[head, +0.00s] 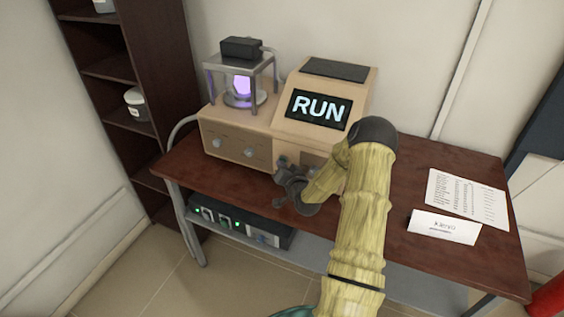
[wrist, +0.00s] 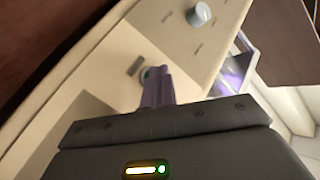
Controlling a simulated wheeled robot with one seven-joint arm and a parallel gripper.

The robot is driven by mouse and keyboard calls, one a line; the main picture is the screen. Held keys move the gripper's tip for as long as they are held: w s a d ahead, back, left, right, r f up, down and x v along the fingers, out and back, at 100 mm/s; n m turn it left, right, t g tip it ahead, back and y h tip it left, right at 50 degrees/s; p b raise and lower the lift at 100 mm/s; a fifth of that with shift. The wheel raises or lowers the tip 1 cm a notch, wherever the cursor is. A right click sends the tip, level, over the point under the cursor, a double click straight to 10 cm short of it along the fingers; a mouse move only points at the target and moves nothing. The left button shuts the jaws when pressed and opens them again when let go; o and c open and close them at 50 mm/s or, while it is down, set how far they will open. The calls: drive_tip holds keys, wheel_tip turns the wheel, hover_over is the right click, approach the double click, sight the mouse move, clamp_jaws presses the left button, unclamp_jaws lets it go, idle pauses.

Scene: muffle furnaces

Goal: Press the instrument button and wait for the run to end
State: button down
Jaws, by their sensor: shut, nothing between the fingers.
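The instrument (head: 230,132) is a beige box on the table, with a sloped console whose screen (head: 318,109) reads "RUN". A purple glow (head: 243,86) shows under the metal stand on its left part. My gripper (head: 281,165) is at the lower front of the console. In the wrist view my gripper's fingers (wrist: 157,82) are together, with nothing between them.
The dark red-brown table (head: 405,165) holds a printed sheet (head: 467,200) and a white name card (head: 445,226) at the right. A dark unit with green lights (head: 238,222) sits on the shelf below. A dark shelf rack (head: 118,85) stands at the left.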

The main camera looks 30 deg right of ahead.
drive_tip(key=shift+s+a, duration=0.5)
drive_tip(key=shift+a, duration=0.1)
drive_tip(key=shift+s+a+b, duration=0.2)
drive_tip(key=shift+s+a, duration=0.6)
drive_tip(key=shift+a, duration=0.2)
drive_tip(key=shift+s+a+b, duration=0.15)
drive_tip(key=shift+s+a, duration=0.6)
drive_tip(key=shift+a, duration=0.25)
